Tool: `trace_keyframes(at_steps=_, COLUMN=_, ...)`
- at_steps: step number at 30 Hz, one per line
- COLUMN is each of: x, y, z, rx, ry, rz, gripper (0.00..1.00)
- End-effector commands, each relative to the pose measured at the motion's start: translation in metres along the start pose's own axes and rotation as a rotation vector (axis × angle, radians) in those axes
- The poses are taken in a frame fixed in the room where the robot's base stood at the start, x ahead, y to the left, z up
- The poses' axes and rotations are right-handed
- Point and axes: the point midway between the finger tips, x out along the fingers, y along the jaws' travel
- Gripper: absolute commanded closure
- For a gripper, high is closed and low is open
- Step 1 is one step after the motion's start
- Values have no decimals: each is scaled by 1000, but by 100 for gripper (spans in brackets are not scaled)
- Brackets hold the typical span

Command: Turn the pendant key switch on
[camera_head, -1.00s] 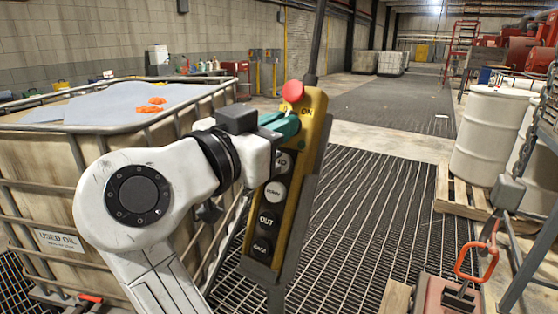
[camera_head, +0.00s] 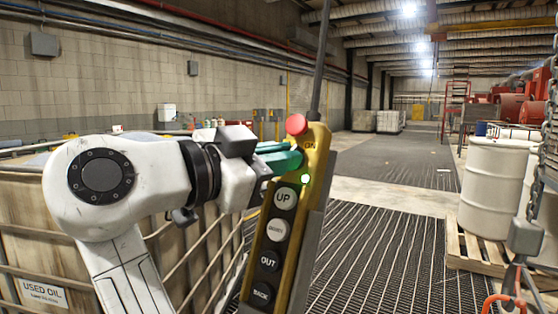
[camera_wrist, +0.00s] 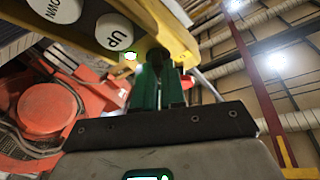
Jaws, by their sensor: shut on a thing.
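The yellow pendant (camera_head: 289,215) hangs tilted in the middle of the head view. It has a red mushroom button (camera_head: 296,124) on top, an "ON" label (camera_head: 309,146), and black and white push buttons including "UP" (camera_head: 285,198). A small green light (camera_head: 305,178) is lit below the label; it also glows in the wrist view (camera_wrist: 130,56). My gripper (camera_head: 297,159), with green fingers, is at the pendant's upper face between the red button and the light. It is shut on the key switch, which the fingers hide. The fingers also show in the wrist view (camera_wrist: 158,62).
A caged used-oil tank (camera_head: 30,235) stands at the left, close behind my arm. White drums (camera_head: 493,190) stand on a pallet at the right, with a chain (camera_head: 545,130) hanging nearby. The grated floor (camera_head: 375,250) behind the pendant is open.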

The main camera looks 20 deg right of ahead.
Motion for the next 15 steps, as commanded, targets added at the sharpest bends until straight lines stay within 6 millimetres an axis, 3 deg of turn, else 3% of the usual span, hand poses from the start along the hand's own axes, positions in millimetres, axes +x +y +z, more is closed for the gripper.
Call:
trace_keyframes(at_steps=5, x=0, y=0, z=0, rx=1, ry=-1, rz=0, gripper=100)
trace_keyframes(at_steps=6, x=0, y=0, z=0, rx=1, ry=-1, rz=-1, gripper=89)
trace_keyframes(at_steps=15, x=0, y=0, z=0, rx=0, ry=0, rz=-1, gripper=64)
